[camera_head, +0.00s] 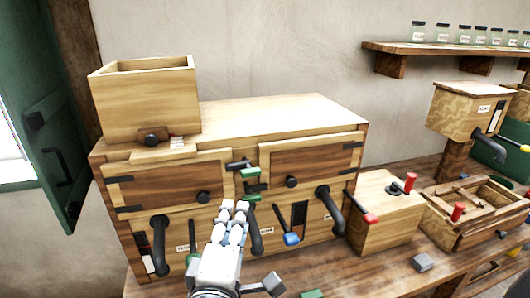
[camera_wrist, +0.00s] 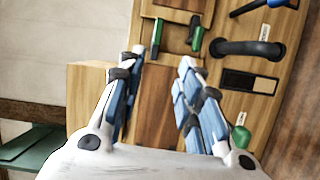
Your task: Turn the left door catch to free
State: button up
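The wooden cabinet (camera_head: 270,115) has a left door (camera_head: 170,181) and a right door (camera_head: 312,163), each with a black knob. Between them sit two small catches with dark bars and green ends: an upper catch (camera_head: 240,166) and a lower catch (camera_head: 256,188). I cannot tell for sure which serves the left door. In the wrist view, turned sideways, the upper catch (camera_wrist: 156,36) is at left and the lower catch (camera_wrist: 195,38) at right. My gripper (camera_head: 236,207) is just below the catches in the head view. Its fingers (camera_wrist: 157,64) are spread, with nothing between them.
Black curved handles (camera_head: 253,231) and a blue-tipped lever (camera_head: 289,238) stick out below the doors. A wooden hopper (camera_head: 145,103) stands on top. A box with red-handled levers (camera_head: 385,215) is at right, and a jar shelf (camera_head: 450,52) is behind. A green shutter (camera_head: 40,120) is at left.

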jog(key=p, duration=0.3)
send_near(251, 175)
jog(key=shift+h, duration=0.3)
jog(key=w, duration=0.9)
jog(key=shift+w+d+f, duration=0.25)
jog(key=shift+w+d, duration=0.1)
jog(key=shift+d, duration=0.05)
jog(key=shift+w+r+b, duration=0.1)
jog(key=shift+w+b, duration=0.25)
jog(key=shift+w, duration=0.3)
jog(key=shift+c, duration=0.3)
grip_shut()
